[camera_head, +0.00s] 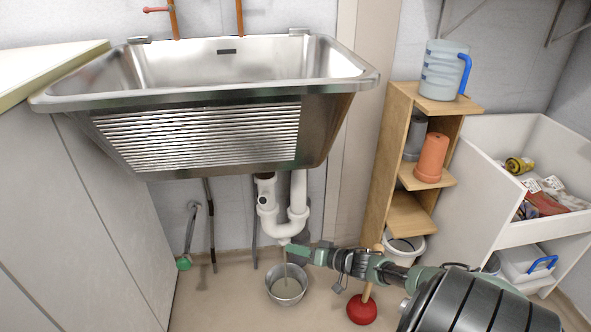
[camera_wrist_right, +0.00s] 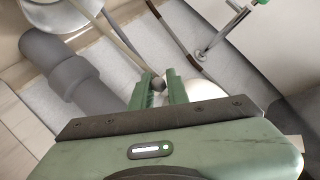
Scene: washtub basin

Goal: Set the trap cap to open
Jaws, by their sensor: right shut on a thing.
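The white trap (camera_head: 281,228) hangs under the steel washtub basin. My right gripper (camera_head: 292,249) reaches in from the right, just below the bottom of the trap's bend. In the right wrist view my right gripper (camera_wrist_right: 159,90) has its two green fingers on either side of a small grey-brown knob, the trap cap (camera_wrist_right: 157,82), and is shut on it. In the head view the fingers mostly hide the cap. A white rounded part (camera_wrist_right: 205,90) shows behind the fingers. I cannot tell how far the cap is turned. My left gripper is not in view.
A metal bucket (camera_head: 287,291) stands on the floor below the trap, with a thin streak above it. A red plunger (camera_head: 362,309) stands under my right arm. A wooden shelf (camera_head: 409,210) and white bin unit (camera_head: 512,225) are at right, a cabinet (camera_head: 95,205) at left.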

